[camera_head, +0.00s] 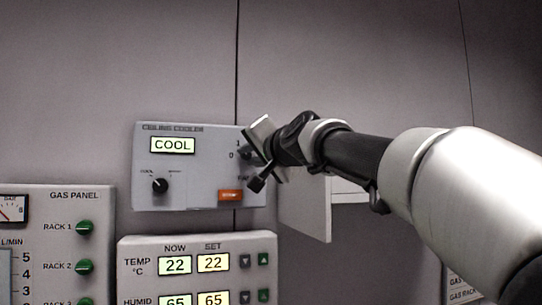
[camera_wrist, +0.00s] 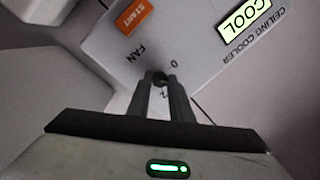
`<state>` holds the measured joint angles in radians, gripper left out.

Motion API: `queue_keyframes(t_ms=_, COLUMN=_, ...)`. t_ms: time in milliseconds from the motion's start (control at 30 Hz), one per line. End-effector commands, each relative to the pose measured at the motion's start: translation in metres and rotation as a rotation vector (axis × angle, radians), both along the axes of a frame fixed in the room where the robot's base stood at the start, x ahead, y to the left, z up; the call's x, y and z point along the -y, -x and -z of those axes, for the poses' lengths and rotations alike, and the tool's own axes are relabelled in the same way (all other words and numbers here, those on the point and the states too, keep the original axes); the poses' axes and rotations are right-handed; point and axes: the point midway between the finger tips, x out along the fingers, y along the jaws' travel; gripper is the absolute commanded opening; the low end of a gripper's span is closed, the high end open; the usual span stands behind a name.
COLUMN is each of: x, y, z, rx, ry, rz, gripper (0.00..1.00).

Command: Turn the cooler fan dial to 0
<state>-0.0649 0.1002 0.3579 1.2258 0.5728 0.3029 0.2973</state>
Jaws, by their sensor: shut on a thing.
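The ceiling cooler panel (camera_head: 190,190) is a pale box on the wall with a lit display (camera_head: 172,145) reading COOL. Its fan dial (camera_wrist: 160,78) is a small dark knob above the word FAN in the head view's layout, and my gripper (camera_wrist: 161,82) is shut on it. In the head view my gripper (camera_head: 255,155) covers most of the dial, with the marks 1 and 0 showing just left of it. In the wrist view a 0 shows right of the fingertips and another mark lies between the fingers. The dial's pointer is hidden, so its setting cannot be told.
A mode knob (camera_head: 160,185) and an orange START button (camera_head: 230,195) are on the same panel. A temperature and humidity panel (camera_head: 197,246) is below, and a gas panel (camera_head: 60,215) with green knobs is at lower left. A white shelf-like box (camera_head: 306,205) is below my arm.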

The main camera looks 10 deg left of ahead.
Motion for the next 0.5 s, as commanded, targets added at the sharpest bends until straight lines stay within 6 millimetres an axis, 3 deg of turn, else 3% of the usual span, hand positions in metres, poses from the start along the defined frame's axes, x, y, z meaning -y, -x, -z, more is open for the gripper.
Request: queue_keyframes(t_ms=500, x=-0.0004, y=0.0003, z=-0.0011, rx=0.091, ry=0.188, rz=-0.002, gripper=0.0)
